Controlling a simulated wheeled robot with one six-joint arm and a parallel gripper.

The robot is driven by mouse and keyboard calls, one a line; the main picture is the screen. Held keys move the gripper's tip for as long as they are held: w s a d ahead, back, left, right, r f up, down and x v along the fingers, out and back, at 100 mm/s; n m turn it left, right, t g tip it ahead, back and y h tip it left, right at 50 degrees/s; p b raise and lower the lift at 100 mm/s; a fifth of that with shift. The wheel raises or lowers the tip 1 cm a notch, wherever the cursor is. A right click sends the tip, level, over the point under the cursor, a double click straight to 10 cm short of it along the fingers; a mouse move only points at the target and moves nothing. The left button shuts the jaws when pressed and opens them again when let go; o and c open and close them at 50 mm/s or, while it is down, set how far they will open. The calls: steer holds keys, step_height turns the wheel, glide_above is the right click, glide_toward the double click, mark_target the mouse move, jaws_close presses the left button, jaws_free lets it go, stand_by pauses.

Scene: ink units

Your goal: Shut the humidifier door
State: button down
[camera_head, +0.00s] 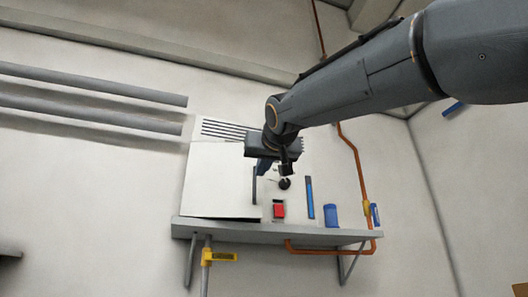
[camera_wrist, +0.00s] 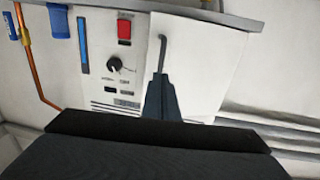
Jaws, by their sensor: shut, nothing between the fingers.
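The humidifier (camera_head: 290,155) is a white cabinet on a wall shelf, with vent slots at its top and controls on its right part. Its plain white door (camera_head: 215,182) is on the left part and also shows in the wrist view (camera_wrist: 205,60). The door seems to stand slightly out from the cabinet; how far is hard to tell. A dark bar handle (camera_wrist: 162,50) is near the door's control-side edge. My gripper (camera_head: 262,171) is shut and empty in front of the door. Its fingertips (camera_wrist: 158,76) overlap the handle's end in the wrist view; contact cannot be told.
Beside the door are a black knob (camera_wrist: 114,65), a red switch (camera_head: 279,210) and a blue strip (camera_head: 310,197). A blue cup-like item (camera_head: 331,215) is on the shelf (camera_head: 270,231). An orange pipe (camera_head: 358,160) runs at the right, grey pipes (camera_head: 90,85) at the left.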

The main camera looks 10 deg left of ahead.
mark_target(255, 181)
steer(key=shift+p+x, duration=1.4)
steer(key=shift+x, duration=1.35)
